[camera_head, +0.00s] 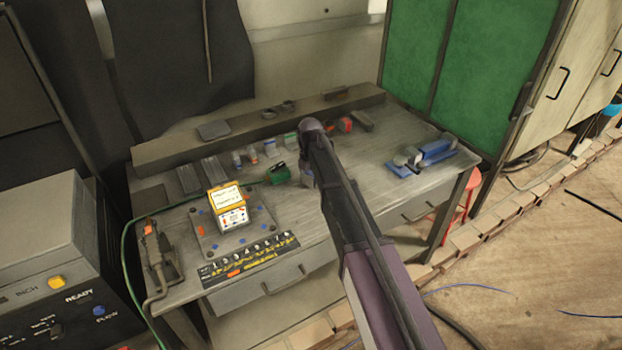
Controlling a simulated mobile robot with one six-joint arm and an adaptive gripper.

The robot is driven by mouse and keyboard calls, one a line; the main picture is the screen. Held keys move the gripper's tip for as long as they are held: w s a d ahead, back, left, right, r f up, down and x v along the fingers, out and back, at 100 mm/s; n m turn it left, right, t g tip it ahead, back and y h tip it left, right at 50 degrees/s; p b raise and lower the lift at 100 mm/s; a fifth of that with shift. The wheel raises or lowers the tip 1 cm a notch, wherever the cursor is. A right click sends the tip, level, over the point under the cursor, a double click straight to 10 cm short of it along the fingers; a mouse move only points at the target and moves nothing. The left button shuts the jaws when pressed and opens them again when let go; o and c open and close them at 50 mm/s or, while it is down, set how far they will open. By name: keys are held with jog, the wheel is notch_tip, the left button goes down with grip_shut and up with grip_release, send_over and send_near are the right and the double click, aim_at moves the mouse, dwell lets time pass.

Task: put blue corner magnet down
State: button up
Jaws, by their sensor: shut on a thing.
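My arm reaches from the lower right up over the workbench (350,230), and its dark rounded far end (312,126) is above the back of the bench. I cannot make out my gripper or its fingers; the arm covers that part of the bench. I cannot pick out a blue corner magnet with certainty. A small bluish-grey patch shows just left of the arm, too small to identify. A grey plate (207,243) on the left of the bench bears small blue and orange pieces and an orange-and-white box (229,205).
A blue-based device (436,152) stands at the bench's right. A green item (279,173) lies left of my arm. A numbered dark strip (247,260) lies along the front edge. A torch-like tool (155,250) stands at the left. Bare bench top shows right of my arm.

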aim_at(310, 173)
jog(key=shift+r, duration=0.15)
notch_tip(310, 173, up, 3)
jog(key=p, duration=0.3)
jog(key=s+d, duration=0.1)
jog(key=s, duration=0.4)
jog(key=s+d+r+p, duration=0.1)
jog(key=s+d, duration=0.1)
jog(key=s, duration=0.3)
jog(key=s+d+p, duration=0.1)
jog(key=s, duration=0.4)
jog(key=shift+s+d+r, duration=0.15)
jog(key=shift+d+r, duration=0.15)
jog(key=shift+s, duration=0.1)
dwell(0.5)
jog(key=s+d+m, duration=0.2)
jog(key=s+m, duration=0.1)
jog(key=s+d+m, duration=0.1)
jog(key=s, duration=0.1)
jog(key=shift+r+m, duration=0.15)
jog(key=shift+m, duration=0.15)
jog(key=shift+w+a, duration=0.1)
jog(key=shift+w, duration=0.05)
jog(key=w+a, duration=0.1)
jog(key=w, duration=0.3)
jog(key=w+a+f, duration=0.1)
jog(key=w, duration=0.4)
jog(key=w+a+b, duration=0.1)
jog(key=w, duration=0.4)
jog(key=shift+a+f, duration=0.2)
jog(key=shift+a, duration=0.15)
